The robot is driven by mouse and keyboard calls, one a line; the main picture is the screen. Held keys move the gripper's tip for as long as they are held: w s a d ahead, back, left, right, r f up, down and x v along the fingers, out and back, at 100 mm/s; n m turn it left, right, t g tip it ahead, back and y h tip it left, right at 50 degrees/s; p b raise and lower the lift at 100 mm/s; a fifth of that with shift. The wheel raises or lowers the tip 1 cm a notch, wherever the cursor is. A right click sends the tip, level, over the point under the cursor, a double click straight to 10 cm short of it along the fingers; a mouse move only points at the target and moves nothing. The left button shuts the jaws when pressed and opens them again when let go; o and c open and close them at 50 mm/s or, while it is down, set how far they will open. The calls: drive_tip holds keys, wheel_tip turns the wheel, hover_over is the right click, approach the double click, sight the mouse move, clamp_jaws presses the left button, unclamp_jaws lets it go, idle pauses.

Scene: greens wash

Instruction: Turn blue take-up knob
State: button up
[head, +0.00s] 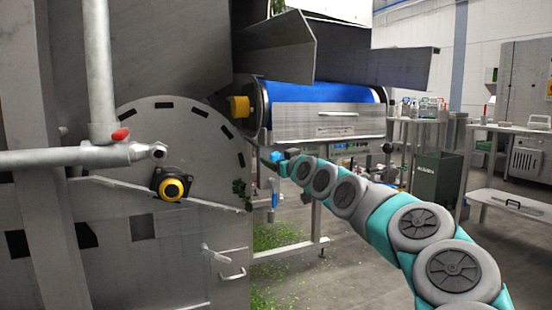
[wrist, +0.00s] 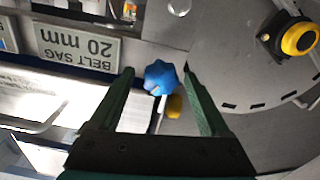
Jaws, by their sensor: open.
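A blue lobed knob (wrist: 161,77) shows in the wrist view between the fingertips of my gripper (wrist: 158,73). The two dark green fingers are spread apart, one on each side of the knob. I see a gap on both sides, and I cannot tell how deep the knob sits between them. In the head view my gripper (head: 272,160) is small and dark at the end of my arm, below the blue belt.
A yellow part (wrist: 174,107) lies close behind the knob. An upside-down "BELT SAG 20 mm" plate (wrist: 78,46) is at left. The grey drum housing (head: 190,135) carries a yellow-black button (head: 172,189). The blue belt (head: 320,92) is above; green scraps lie on the floor.

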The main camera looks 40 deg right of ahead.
drive_tip(key=shift+w, duration=0.65)
clamp_jaws()
idle(0.4)
